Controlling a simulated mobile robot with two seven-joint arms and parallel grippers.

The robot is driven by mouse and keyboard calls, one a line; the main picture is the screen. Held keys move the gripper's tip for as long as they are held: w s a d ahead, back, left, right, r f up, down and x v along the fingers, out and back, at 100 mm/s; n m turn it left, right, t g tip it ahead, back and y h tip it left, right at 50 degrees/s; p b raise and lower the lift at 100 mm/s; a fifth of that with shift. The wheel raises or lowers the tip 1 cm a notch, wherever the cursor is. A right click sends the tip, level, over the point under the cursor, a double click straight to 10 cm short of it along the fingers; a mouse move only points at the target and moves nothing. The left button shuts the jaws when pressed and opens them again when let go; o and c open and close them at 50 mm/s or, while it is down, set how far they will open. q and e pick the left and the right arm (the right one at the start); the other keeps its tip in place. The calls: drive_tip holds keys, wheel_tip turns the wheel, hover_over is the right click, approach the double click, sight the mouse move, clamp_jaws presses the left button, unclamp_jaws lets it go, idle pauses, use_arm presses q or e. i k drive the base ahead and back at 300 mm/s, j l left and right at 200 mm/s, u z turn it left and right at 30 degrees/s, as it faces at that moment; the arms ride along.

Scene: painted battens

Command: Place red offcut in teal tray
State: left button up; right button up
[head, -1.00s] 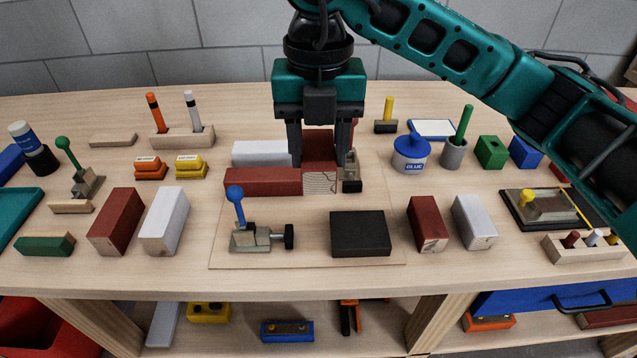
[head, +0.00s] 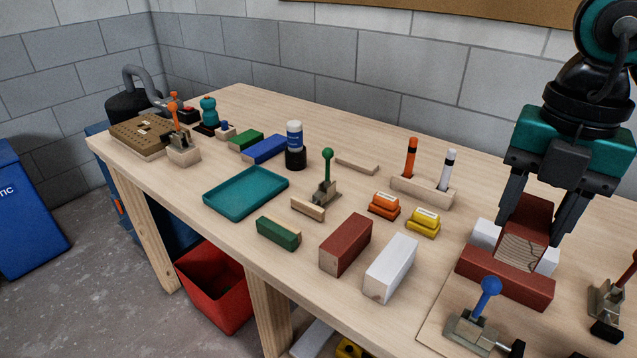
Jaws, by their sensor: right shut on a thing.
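My right gripper (head: 538,215) is shut on a red offcut (head: 527,220) with a bare wood-grain end facing the camera. The offcut appears raised above a white batten (head: 486,234), which shows on both sides of it, and behind a red batten (head: 503,277). The teal tray (head: 243,205) lies flat and empty on the bench, left of the picture's middle, well to the left of the gripper. My left gripper is not in view.
Between tray and gripper stand a green-knobbed clamp (head: 327,180), a red block (head: 345,244), a white block (head: 391,267), orange (head: 384,205) and yellow (head: 423,222) pieces, and a marker holder (head: 421,190). A green block (head: 278,233) lies before the tray.

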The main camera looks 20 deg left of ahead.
sight(256, 198)
drive_tip(key=i+j+u, duration=0.1)
drive_tip(key=j, duration=0.35)
drive_tip(key=i+j+u, duration=0.15)
drive_tip(key=j, duration=0.25)
drive_tip(key=i+j+u, duration=0.1)
drive_tip(key=i+j, duration=0.15)
drive_tip(key=j, duration=0.15)
drive_tip(key=i+j+u, duration=0.15)
drive_tip(key=j, duration=0.25)
drive_tip(key=i, duration=0.05)
